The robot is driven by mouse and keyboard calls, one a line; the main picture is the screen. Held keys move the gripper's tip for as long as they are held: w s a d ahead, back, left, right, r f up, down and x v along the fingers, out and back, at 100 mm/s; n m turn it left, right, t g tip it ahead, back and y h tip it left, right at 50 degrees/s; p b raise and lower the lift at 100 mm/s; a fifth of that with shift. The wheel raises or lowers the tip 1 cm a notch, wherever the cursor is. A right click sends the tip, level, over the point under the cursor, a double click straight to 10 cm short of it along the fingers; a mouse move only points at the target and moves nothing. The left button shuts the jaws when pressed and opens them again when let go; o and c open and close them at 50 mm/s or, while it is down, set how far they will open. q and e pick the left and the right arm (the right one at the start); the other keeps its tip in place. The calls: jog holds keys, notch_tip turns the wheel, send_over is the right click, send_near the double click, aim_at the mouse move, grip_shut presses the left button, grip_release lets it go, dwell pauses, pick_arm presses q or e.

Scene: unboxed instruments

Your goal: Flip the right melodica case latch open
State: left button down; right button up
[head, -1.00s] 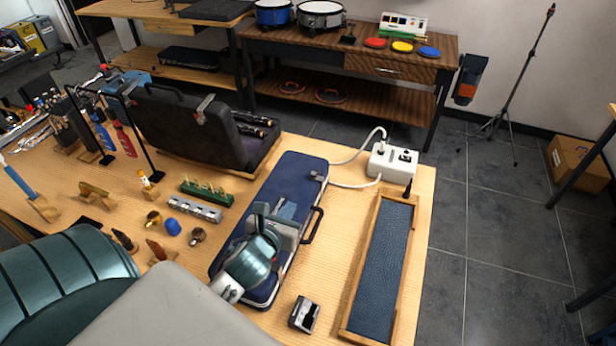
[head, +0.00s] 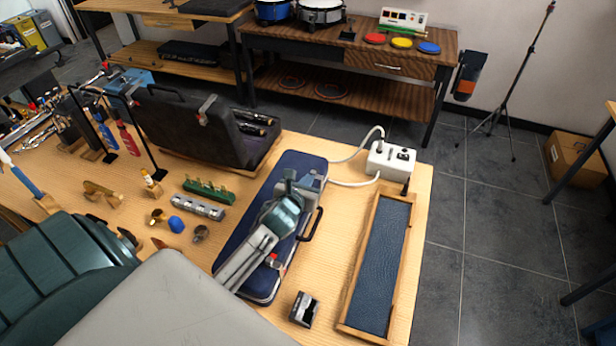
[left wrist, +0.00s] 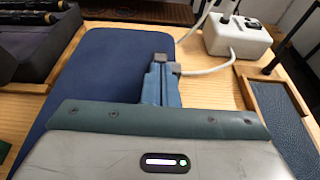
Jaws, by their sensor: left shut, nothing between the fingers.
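The melodica case (head: 298,163) is a closed dark blue case lying on the table, its handle (head: 313,226) on the right long edge. Its blue lid also fills the upper left of the left wrist view (left wrist: 115,50). One latch (head: 275,261), grey with a red part, shows near the case's near end. The far latch is hidden behind my gripper in the head view. My left gripper (head: 313,180) is shut and empty, over the far part of the case by its right edge. Its fingertips (left wrist: 161,60) point toward the far end; I cannot tell whether they touch the latch. My right gripper is out of view.
A white power strip (head: 391,160) with cables stands just beyond the case. A wooden tray (head: 346,318) with blue lining lies to the right. A small black-and-silver object (head: 304,309) sits near the front. An open dark instrument case (head: 190,127) stands at left.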

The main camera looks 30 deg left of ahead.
pick_arm(q)
jog(key=shift+w+a, duration=0.1)
jog(key=shift+w, duration=0.2)
jog(key=shift+w+a+r+p, duration=0.1)
jog(key=shift+w+r+p, duration=0.05)
jog(key=shift+w+p, duration=0.25)
jog(key=shift+w+a+r+p, duration=0.1)
jog(key=shift+w+p, duration=0.25)
jog(key=shift+w, duration=0.05)
jog(key=shift+w+f, duration=0.1)
jog(key=shift+w, duration=0.25)
jog(key=shift+f, duration=0.15)
jog(key=shift+a, duration=0.1)
